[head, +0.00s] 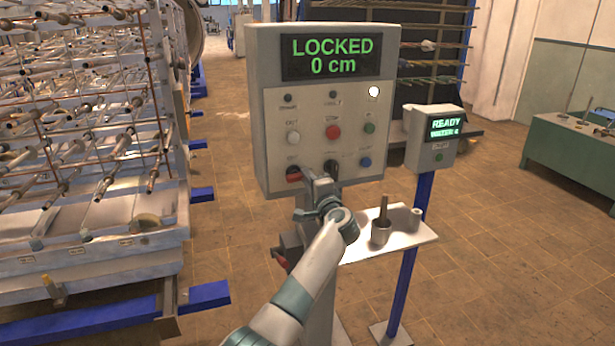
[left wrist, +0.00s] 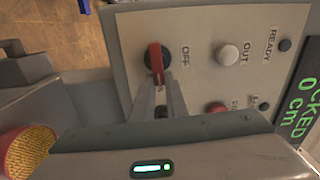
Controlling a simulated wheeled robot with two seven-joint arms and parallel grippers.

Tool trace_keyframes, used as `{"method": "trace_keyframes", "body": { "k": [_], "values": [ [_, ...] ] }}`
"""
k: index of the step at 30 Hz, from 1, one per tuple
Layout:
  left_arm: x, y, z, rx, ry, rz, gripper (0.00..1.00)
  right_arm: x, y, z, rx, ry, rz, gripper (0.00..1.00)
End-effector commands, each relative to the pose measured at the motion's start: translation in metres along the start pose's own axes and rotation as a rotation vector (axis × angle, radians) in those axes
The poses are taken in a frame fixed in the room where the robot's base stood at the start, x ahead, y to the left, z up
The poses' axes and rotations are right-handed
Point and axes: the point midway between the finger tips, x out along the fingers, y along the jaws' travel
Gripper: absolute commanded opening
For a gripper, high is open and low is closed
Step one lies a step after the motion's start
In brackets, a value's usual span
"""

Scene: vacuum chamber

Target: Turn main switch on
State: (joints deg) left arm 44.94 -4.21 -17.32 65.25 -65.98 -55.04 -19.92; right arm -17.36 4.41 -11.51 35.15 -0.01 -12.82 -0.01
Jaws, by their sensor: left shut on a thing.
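The main switch is a red-handled rotary knob on a black round base at the lower left of the grey control panel (head: 262,120). Its red handle (head: 294,174) is partly covered in the head view. In the left wrist view the red handle (left wrist: 155,58) shows beside the printed word OFF. My left gripper (left wrist: 160,88) is shut on the near end of the handle, with one finger on each side. In the head view my left gripper (head: 306,182) is in front of the panel's lower edge. My right gripper is in neither view.
The panel display (head: 331,57) reads LOCKED 0 cm, and a white lamp (head: 374,92) is lit. A smaller READY box (head: 433,137) stands on a blue post. A white shelf (head: 355,252) holds small metal parts.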

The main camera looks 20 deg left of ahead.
Motion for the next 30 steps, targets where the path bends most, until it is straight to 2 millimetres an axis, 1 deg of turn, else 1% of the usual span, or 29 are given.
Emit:
{"method": "trace_keyframes", "body": {
  "k": [7, 20, 21, 22, 23, 30],
  "values": [
    [0.0006, 0.0006, 0.0005, 0.074, 0.000, -0.002, 0.00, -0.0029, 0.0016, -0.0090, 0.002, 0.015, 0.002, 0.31],
    [0.0007, 0.0012, 0.0006, 0.085, 0.000, -0.002, 0.00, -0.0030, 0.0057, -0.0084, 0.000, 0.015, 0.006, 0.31],
    [0.0007, 0.0012, 0.0006, 0.085, 0.000, -0.002, 0.20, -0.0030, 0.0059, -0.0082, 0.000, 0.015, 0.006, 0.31],
    [0.0007, 0.0012, 0.0006, 0.085, 0.000, -0.002, 0.27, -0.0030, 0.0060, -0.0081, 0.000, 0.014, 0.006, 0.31],
    [0.0006, 0.0012, 0.0006, 0.085, 0.000, -0.002, 0.31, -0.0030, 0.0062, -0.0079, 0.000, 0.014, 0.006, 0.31],
    [0.0003, 0.0018, 0.0004, 0.084, 0.000, -0.001, 0.31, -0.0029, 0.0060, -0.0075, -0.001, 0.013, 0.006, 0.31]
  ]
}}
